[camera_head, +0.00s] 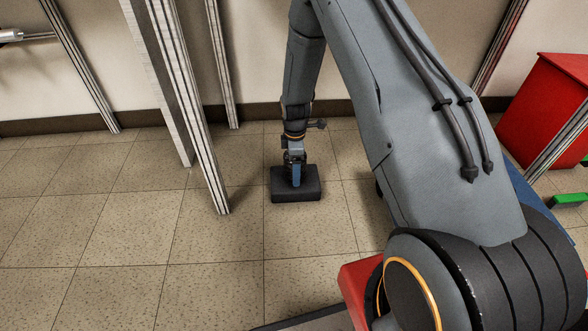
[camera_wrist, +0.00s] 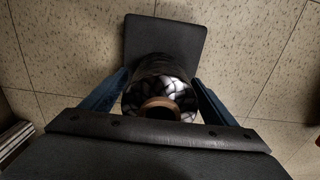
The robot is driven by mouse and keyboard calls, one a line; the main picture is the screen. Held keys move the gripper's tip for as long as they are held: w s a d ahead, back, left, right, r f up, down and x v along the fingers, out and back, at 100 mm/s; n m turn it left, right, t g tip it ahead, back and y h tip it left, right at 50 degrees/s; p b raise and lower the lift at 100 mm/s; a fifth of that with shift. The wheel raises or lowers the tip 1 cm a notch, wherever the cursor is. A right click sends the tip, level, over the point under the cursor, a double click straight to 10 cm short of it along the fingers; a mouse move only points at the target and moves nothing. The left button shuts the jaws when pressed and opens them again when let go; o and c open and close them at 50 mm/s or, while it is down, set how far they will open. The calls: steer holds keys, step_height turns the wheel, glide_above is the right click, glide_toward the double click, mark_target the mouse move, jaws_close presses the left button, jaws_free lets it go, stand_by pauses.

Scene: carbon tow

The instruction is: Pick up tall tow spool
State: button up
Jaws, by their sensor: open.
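The tow spool (camera_wrist: 178,92) shows in the wrist view as a dark cylinder with a black-and-white braided pattern and a brown ring-shaped core at its near end. It appears to stand on a flat black block (camera_wrist: 165,38). My gripper (camera_wrist: 161,78) is open, with one blue finger on each side of the spool. Whether the fingers touch it cannot be told. In the head view my gripper (camera_head: 296,175) points down over the black block (camera_head: 310,193), which rests on the floor. The spool cannot be made out there behind my gripper.
A metal frame post (camera_head: 205,130) stands on the floor left of the block. A red cabinet (camera_head: 545,110) and a green object (camera_head: 569,200) are at the far right. The tiled floor around the block is clear, with the wall behind.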

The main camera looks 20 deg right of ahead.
steer(key=shift+c, duration=0.3)
steer(key=shift+w, duration=0.1)
steer(key=c, duration=1.4)
steer(key=shift+c, duration=0.2)
